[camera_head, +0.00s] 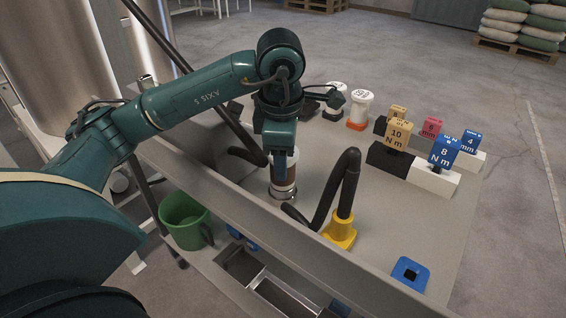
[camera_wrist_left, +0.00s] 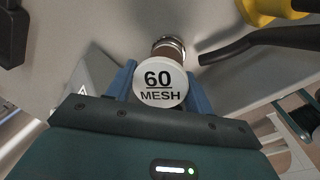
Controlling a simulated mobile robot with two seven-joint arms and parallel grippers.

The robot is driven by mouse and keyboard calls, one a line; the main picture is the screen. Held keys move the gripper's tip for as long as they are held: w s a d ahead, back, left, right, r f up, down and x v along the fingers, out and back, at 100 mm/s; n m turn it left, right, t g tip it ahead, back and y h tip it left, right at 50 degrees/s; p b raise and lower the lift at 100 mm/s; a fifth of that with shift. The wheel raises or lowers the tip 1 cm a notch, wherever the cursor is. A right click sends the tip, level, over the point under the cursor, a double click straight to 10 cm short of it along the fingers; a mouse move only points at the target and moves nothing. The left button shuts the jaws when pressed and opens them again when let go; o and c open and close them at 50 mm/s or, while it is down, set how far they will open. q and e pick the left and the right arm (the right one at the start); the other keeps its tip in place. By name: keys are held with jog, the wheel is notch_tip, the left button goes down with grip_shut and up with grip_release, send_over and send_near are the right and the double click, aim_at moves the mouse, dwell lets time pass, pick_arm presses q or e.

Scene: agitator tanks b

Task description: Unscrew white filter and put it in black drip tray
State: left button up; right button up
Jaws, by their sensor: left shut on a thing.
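My left gripper (camera_head: 284,178) reaches down over the bench from above. Its blue fingers are shut on the filter (camera_wrist_left: 160,84), whose round white end reads "60 MESH" in the left wrist view. In the head view the filter's brown body (camera_head: 285,187) shows below the fingers, upright above a pale metal ring at the bench top. The ring (camera_wrist_left: 168,44) also shows behind the filter in the left wrist view. I cannot tell whether the filter is still threaded in. I cannot make out a black drip tray with certainty. My right gripper is not in view.
A black curved hose (camera_head: 347,185) rises from a yellow base (camera_head: 340,230) close to the right of the filter. Two white-topped pieces, one of them here (camera_head: 360,108), and several labelled blocks (camera_head: 397,134) stand at the back. A green mug (camera_head: 183,222) sits lower left.

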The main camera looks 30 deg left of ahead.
pick_arm(q)
jog(key=n, duration=0.4)
jog(key=shift+r+n+y+p, duration=0.1)
jog(key=shift+n+y+p, duration=0.2)
jog(key=shift+n+p, duration=0.1)
jog(key=shift+n+g, duration=0.3)
jog(key=shift+n, duration=0.6)
jog(key=o, duration=1.5)
jog(key=shift+c, duration=0.2)
jog(key=shift+r+p, duration=1.15)
jog(key=shift+r, duration=0.1)
jog(key=shift+f, duration=0.1)
